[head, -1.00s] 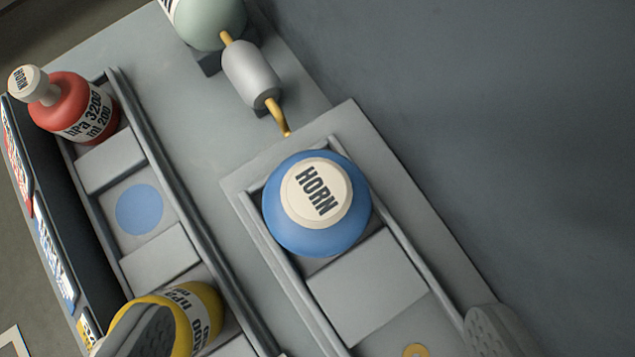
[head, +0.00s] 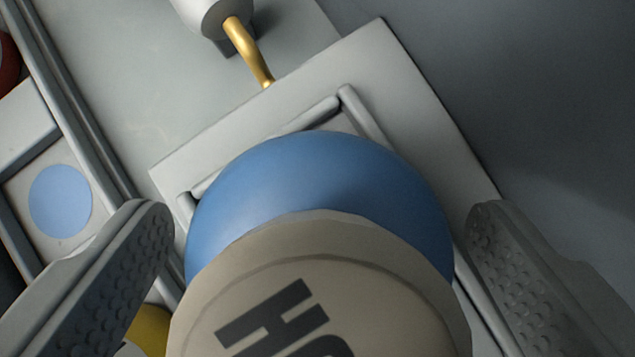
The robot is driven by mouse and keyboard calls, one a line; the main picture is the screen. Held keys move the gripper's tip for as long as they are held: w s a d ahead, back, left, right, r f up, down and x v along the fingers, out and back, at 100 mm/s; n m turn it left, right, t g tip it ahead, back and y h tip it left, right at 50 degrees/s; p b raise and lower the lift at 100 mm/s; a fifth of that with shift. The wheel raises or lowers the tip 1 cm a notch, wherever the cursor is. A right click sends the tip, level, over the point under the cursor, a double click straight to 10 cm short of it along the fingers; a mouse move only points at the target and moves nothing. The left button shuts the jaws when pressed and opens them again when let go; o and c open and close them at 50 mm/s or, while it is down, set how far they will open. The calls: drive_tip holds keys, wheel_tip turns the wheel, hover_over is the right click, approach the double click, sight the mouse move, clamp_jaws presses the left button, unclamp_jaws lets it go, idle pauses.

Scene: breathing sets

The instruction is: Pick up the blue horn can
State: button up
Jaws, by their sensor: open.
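The blue horn can (head: 310,180) stands in a grey framed holder (head: 385,65) and fills the lower middle of the head view. Its cream cap with dark lettering faces the camera, and the lower part of the cap is cut off by the frame edge. My gripper (head: 325,235) is open, with one textured finger to the left of the can and one to the right. I see no clear contact between the fingers and the can. The can's lower body is hidden under its own top.
A rack with a flat blue disc marking (head: 60,201) lies at left. Part of a yellow can (head: 151,328) shows behind the left finger, and a red edge (head: 7,62) at far left. A gold pipe (head: 248,52) meets the holder. The right side is bare.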

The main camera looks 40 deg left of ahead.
drive_tip(key=shift+w+a+f, duration=0.1)
drive_tip(key=shift+w+f, duration=0.2)
drive_tip(key=shift+f, duration=0.15)
drive_tip(key=shift+c, duration=0.5)
drive_tip(key=c, duration=1.1)
